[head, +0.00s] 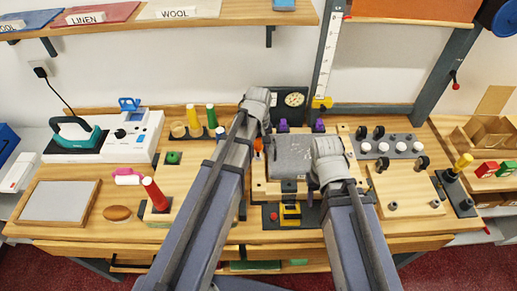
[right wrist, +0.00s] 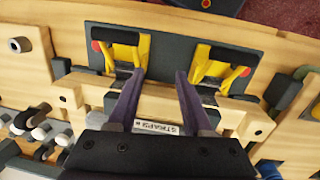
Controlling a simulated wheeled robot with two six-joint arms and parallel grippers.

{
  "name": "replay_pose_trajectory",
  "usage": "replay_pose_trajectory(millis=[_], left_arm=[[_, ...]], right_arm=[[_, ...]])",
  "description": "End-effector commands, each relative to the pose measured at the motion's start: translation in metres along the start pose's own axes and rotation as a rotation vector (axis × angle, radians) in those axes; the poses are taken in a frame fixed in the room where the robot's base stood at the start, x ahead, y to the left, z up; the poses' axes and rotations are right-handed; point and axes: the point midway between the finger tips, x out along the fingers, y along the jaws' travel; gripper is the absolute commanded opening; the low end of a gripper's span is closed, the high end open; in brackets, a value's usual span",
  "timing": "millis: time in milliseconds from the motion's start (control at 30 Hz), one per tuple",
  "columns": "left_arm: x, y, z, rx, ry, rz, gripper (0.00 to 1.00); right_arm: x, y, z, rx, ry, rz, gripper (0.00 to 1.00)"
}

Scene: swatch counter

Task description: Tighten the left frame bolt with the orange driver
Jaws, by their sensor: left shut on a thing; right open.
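The orange driver (head: 258,147) stands roughly upright under the end of my left arm, at the left side of the wooden frame. My left gripper (head: 259,135) is shut on it, but its fingers are mostly hidden by my own arm. The frame's wooden bar (right wrist: 232,120) shows in the right wrist view. My right gripper (right wrist: 160,78) is open, with its two purple fingers apart over this bar and nothing visible between them. I cannot make out the left frame bolt or whether the driver's tip touches it.
Yellow clamps (right wrist: 213,70) stand on a dark plate by the frame. A wooden board with posts (head: 408,190) lies right. The upright rack stands behind.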

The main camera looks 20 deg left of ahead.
Motion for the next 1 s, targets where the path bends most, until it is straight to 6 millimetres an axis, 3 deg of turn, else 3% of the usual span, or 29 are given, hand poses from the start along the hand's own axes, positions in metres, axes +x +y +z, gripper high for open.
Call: replay_pose_trajectory(millis=[167,367,1000], left_arm=[[0.000,0.000,-0.001,0.252,0.001,0.001,0.00],[-0.003,0.000,-0.001,0.252,0.001,0.001,0.00],[-0.040,0.000,0.000,0.249,0.001,0.000,0.00]], right_arm=[[0.000,0.000,0.000,0.000,0.000,0.000,0.50],[-0.003,0.000,0.000,0.001,0.000,0.000,0.50],[-0.039,0.004,0.002,-0.001,0.000,0.000,0.50]])
